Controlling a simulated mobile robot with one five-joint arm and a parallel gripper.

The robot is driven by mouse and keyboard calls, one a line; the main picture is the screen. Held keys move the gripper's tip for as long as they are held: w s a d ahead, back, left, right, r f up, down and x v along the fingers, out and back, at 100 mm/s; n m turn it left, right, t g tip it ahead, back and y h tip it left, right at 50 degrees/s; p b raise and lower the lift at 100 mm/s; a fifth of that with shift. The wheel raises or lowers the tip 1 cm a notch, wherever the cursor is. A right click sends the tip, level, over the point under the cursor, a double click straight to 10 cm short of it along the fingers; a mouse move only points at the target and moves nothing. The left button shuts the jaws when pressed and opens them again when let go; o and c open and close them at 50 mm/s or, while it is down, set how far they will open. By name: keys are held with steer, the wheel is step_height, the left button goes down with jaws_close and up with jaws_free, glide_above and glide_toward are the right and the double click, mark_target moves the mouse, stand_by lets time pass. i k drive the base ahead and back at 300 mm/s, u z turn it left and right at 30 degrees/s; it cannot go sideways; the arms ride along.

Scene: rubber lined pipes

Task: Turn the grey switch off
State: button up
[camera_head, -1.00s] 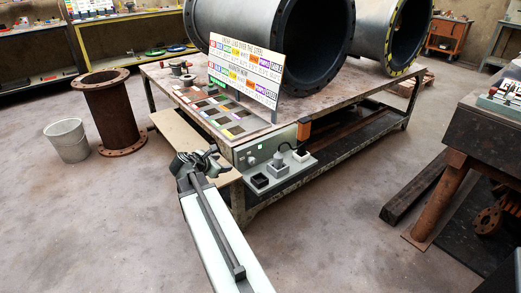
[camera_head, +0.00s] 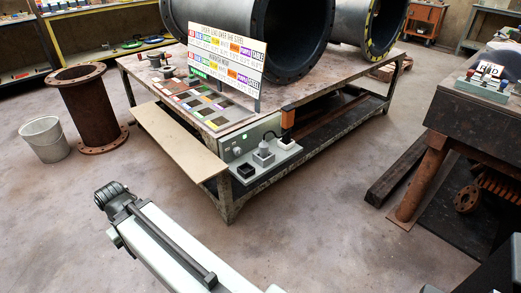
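A grey switch-like piece (camera_head: 263,153) stands upright on a small light shelf (camera_head: 268,165) at the table's front corner. A dark square piece (camera_head: 246,170) sits to its left and another dark piece (camera_head: 285,142) to its right. Behind them is a grey-green control panel (camera_head: 257,134) with a round knob and a small green light. The switch's exact position is too small to tell. My gripper (camera_head: 112,193) is at the end of my arm at lower left, well apart from the shelf and panel. Its fingertips are not clear enough to show whether it is open.
A worktable (camera_head: 190,125) carries large dark pipes (camera_head: 285,40), a colour-word sign (camera_head: 228,52) and colour tiles. A wooden board (camera_head: 177,140) juts from its left side. A rusty flanged pipe (camera_head: 90,108) and a bucket (camera_head: 44,139) stand left. A dark bench (camera_head: 475,120) stands right.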

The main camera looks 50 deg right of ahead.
mark_target(237, 151)
steer(key=z, duration=2.5)
steer(key=k, duration=1.35)
steer(key=u, duration=0.65)
steer(key=i, duration=0.95)
